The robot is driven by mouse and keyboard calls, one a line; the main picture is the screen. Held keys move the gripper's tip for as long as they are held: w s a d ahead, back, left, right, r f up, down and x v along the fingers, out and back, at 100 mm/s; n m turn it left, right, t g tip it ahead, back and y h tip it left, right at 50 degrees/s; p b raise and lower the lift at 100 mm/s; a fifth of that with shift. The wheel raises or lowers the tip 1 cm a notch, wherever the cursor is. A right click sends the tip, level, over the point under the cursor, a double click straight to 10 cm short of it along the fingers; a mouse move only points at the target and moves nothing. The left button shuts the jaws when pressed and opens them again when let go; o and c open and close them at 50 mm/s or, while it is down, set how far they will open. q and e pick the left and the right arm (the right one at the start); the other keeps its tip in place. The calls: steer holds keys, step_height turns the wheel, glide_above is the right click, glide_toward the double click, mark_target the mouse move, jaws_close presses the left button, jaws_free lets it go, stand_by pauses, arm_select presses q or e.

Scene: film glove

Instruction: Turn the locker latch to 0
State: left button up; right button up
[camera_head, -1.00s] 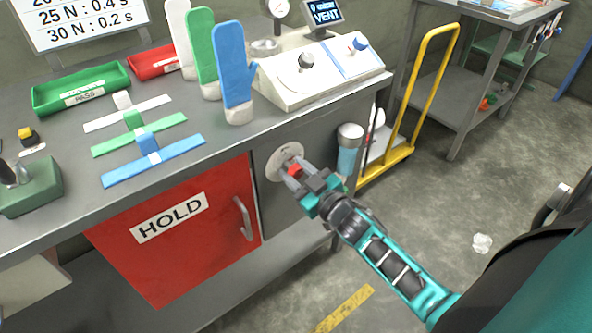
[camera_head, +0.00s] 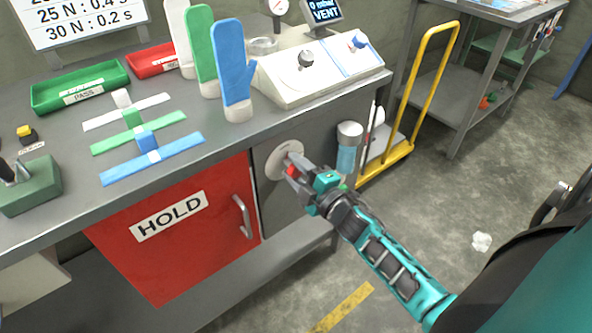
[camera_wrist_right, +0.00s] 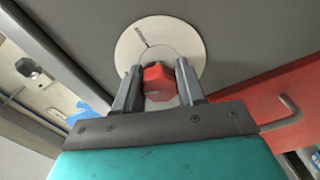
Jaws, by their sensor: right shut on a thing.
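The red latch knob (camera_head: 291,171) sits on a round pale plate (camera_head: 281,158) on the grey panel right of the red HOLD door (camera_head: 190,245). My right gripper (camera_head: 292,174) is shut on the knob. In the right wrist view the red knob (camera_wrist_right: 158,82) sits between the two grey fingers (camera_wrist_right: 158,85), in front of the plate (camera_wrist_right: 160,38). A thin dark mark shows on the plate there; any figures are too small to read. The fingers partly cover the knob in the head view. My left gripper is not in view.
The door handle (camera_head: 243,217) is left of the knob. A blue-white canister (camera_head: 348,148) and yellow-railed cart (camera_head: 425,85) stand right.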

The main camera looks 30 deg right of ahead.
steer(key=shift+n, duration=1.1)
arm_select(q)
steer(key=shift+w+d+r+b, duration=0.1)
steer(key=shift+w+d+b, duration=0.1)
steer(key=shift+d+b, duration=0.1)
arm_select(e)
steer(key=shift+n, duration=0.6)
steer(key=shift+d, duration=0.1)
steer(key=o, duration=1.1)
steer(key=shift+c, duration=0.2)
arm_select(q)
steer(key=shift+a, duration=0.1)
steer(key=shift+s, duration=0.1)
arm_select(e)
steer(key=s, duration=1.3)
steer(key=shift+d, duration=0.45)
